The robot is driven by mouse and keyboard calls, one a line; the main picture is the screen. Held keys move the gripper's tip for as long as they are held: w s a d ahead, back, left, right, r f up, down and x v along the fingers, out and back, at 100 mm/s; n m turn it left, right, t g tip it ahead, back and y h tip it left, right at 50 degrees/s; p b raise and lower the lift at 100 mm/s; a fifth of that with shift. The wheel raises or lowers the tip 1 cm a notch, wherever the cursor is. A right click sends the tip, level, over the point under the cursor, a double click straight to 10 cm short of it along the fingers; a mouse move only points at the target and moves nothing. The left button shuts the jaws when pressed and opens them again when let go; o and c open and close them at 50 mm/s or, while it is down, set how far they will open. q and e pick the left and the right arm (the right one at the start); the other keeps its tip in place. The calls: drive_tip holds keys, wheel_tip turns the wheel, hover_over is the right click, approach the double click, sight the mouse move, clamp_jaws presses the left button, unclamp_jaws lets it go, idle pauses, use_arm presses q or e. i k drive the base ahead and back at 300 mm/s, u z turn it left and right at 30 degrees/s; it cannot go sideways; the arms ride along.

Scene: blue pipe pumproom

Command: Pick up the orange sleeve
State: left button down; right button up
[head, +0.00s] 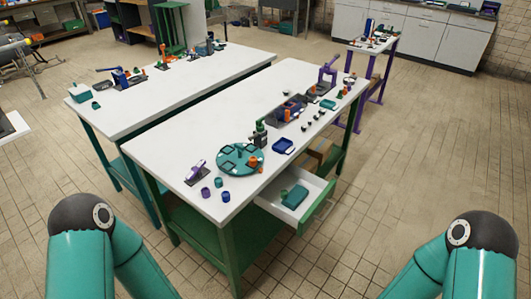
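Several small orange pieces show in the head view, and they are too small to tell which is the sleeve. One orange piece (258,161) is at the right edge of a teal round plate (226,163) on the near white table (190,152). Another orange piece (287,115) is in or beside a dark box on the same table. More orange bits are on the far table. Only my teal arm links show at the lower left and lower right. Both grippers are out of view.
An open drawer (318,196) with a teal item sticks out from the near table's right side. Purple and blue cups stand at its front corner. A second white table (150,100) is behind to the left. The tiled floor at right is clear.

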sight(253, 160)
drive_tip(key=u, duration=0.1)
drive_tip(key=i, duration=0.6)
drive_tip(key=u, duration=0.6)
